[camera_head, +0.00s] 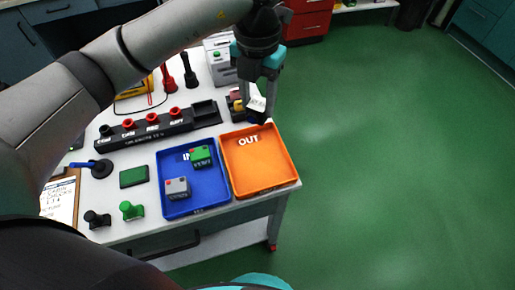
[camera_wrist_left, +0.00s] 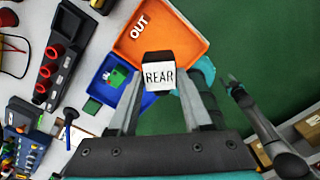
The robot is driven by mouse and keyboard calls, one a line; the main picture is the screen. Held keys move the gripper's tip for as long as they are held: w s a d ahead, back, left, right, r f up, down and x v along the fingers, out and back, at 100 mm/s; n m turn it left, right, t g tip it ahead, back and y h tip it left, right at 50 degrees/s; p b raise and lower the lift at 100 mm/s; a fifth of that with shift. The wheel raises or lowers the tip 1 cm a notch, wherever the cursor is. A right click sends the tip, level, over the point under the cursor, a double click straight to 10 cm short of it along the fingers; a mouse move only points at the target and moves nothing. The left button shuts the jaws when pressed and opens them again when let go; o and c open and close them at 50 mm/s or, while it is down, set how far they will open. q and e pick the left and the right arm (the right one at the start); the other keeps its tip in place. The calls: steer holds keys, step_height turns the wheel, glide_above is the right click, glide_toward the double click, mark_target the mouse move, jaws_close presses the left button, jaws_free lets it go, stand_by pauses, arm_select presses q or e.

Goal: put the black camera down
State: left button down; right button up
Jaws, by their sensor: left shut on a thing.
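The black camera (camera_head: 257,104) has a white label face that reads REAR in the left wrist view (camera_wrist_left: 159,76). My left gripper (camera_head: 258,98) is shut on it, with one finger on each side. In the head view it appears over the back right corner of the orange OUT tray (camera_head: 284,172); its height above the table is hard to judge. The tray looks empty and also shows in the left wrist view (camera_wrist_left: 186,40). A dark arm part with a teal tip, probably my right gripper (camera_wrist_left: 236,86), shows at the right of the left wrist view; its jaws are unclear.
The blue IN tray (camera_head: 172,208) holds a green block (camera_head: 201,155) and a grey block (camera_head: 177,188). A black socket strip (camera_head: 150,134) with red knobs lies behind. Small items stand behind the orange tray, near the held camera. Green floor lies right of the table.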

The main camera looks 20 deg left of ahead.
mark_target(257, 105)
arm_select(q)
step_height(257, 105, down, 12)
steer(key=shift+r+b, duration=0.2)
steer(key=shift+b, duration=0.45)
steer(key=shift+f+b, duration=0.3)
steer(key=shift+f, duration=1.75)
steer(key=shift+f, duration=0.15)
steer(key=shift+c, duration=1.7)
jaws_free()
steer(key=shift+r, duration=0.35)
step_height(257, 105, up, 12)
steer(key=shift+f+p, duration=0.2)
steer(key=shift+p, duration=0.6)
